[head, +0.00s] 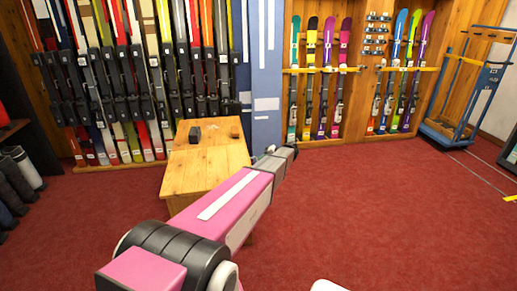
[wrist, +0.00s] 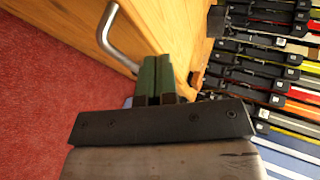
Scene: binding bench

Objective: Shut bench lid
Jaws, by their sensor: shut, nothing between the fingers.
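The wooden bench (head: 205,170) stands in the middle of the head view, with a light wood top. In the wrist view, a plain wood panel (wrist: 165,25) of it fills the upper middle, with a bent metal bar handle (wrist: 110,35) on it. I cannot tell from these views how far the lid is open. My gripper (wrist: 156,62) shows green fingers pressed together with nothing between them. The fingers point toward the wood panel, just right of the handle's lower end. Whether they touch the panel is unclear. In the head view my arm hides the bench's right side.
A dark box (head: 195,135) and a small brown block (head: 235,132) are on the bench top. Ski racks (head: 140,80) line the back wall. A blue trolley (head: 462,95) stands at right. The red carpet (head: 370,200) to the right is clear.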

